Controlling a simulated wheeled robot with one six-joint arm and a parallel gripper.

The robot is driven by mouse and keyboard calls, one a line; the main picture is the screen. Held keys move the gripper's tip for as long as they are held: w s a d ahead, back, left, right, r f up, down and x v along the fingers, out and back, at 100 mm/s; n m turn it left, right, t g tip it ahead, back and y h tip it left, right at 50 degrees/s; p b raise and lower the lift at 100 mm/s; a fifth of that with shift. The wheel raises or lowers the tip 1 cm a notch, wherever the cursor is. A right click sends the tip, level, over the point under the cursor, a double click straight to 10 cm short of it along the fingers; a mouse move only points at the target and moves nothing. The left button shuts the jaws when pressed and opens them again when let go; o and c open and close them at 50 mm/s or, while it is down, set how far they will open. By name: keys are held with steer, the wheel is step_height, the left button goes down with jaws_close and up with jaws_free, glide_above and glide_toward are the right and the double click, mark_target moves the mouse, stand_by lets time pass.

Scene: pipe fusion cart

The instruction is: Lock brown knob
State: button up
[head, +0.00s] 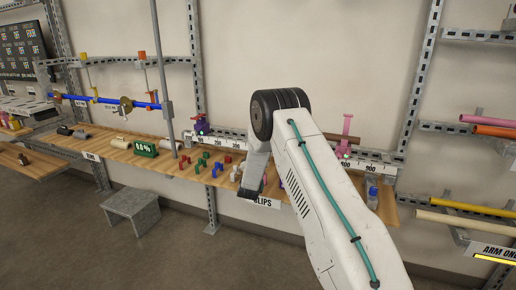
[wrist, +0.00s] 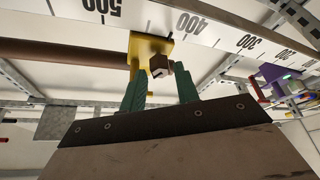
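In the wrist view a small brown knob (wrist: 159,66) sticks out from a yellow clamp (wrist: 138,45) beside the ruler rail. A brown pipe (wrist: 85,52) runs into the clamp from the left. My gripper (wrist: 160,78) is open, with its two green fingers apart. The knob shows between and just beyond the fingertips in the picture, with nothing held. Whether a finger touches it I cannot tell. In the head view my gripper (head: 253,178) points down over the bench, and my arm hides the yellow clamp and the knob.
A purple clamp (wrist: 278,74) is at the right of the wrist view; it also shows in the head view (head: 202,124). A pink clamp (head: 345,134) stands right of my arm. Coloured clips (head: 205,161) lie on the wooden bench (head: 188,175). A thin upright post (head: 162,75) stands left.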

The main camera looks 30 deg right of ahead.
steer(key=shift+x, duration=0.85)
jaws_close()
